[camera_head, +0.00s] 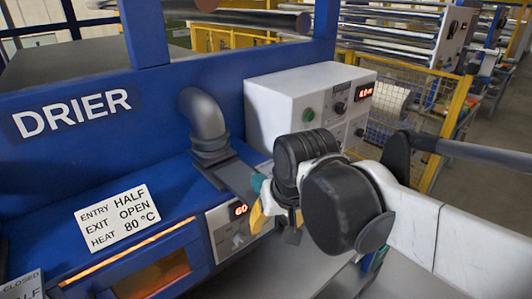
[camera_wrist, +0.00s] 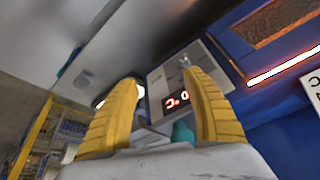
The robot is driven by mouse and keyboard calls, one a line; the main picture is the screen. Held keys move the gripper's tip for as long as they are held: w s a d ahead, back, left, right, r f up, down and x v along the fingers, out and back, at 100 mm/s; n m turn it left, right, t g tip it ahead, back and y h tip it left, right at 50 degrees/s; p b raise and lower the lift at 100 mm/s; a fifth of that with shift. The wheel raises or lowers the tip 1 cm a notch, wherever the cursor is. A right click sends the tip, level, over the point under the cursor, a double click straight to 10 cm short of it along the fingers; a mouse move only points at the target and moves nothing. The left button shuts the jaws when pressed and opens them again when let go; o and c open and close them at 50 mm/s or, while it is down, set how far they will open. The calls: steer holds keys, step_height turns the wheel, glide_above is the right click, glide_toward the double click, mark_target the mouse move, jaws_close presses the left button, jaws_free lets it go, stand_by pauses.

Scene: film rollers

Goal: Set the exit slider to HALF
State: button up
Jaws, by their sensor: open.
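The blue drier (camera_head: 190,110) fills the left of the head view. Its white card (camera_head: 117,219) reads ENTRY HALF, EXIT OPEN, HEAT 80 °C. A plate (camera_head: 22,286) at the lower left corner, cut off, shows CLOSED and part of HALF; I cannot tell which slider it belongs to. No exit slider handle can be made out. My gripper (camera_head: 275,215) is open, with yellow fingers, just right of the drier's small panel (camera_head: 225,238) with a red display. In the wrist view my gripper (camera_wrist: 160,80) shows nothing held, and the red display (camera_wrist: 177,100) appears between the fingers.
A white control box (camera_head: 300,100) with a green button and red display stands behind my arm. A dark curved pipe (camera_head: 205,125) rises from the drier. A glowing window (camera_head: 155,275) is at the drier's front. Yellow mesh fencing (camera_head: 400,110) stands behind.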

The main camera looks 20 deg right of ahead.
mark_target(259, 177)
steer(key=w+r+m+g+p, duration=0.2)
steer(key=w+r+p, duration=0.3)
steer(key=r+p, duration=0.3)
steer(key=w+r+m+g+p, duration=0.15)
steer(key=w+r+p, duration=0.25)
steer(key=r+p, duration=0.4)
steer(key=shift+g, duration=0.45)
step_height(259, 177, down, 11)
steer(key=shift+s+r+b, duration=0.1)
steer(key=shift+r+b, duration=0.1)
steer(key=shift+b, duration=0.15)
jaws_close()
steer(key=w, duration=0.2)
steer(key=w+a+b, duration=0.1)
steer(key=w, duration=0.1)
steer(key=shift+a, duration=0.2)
steer(key=shift+s, duration=0.15)
jaws_free()
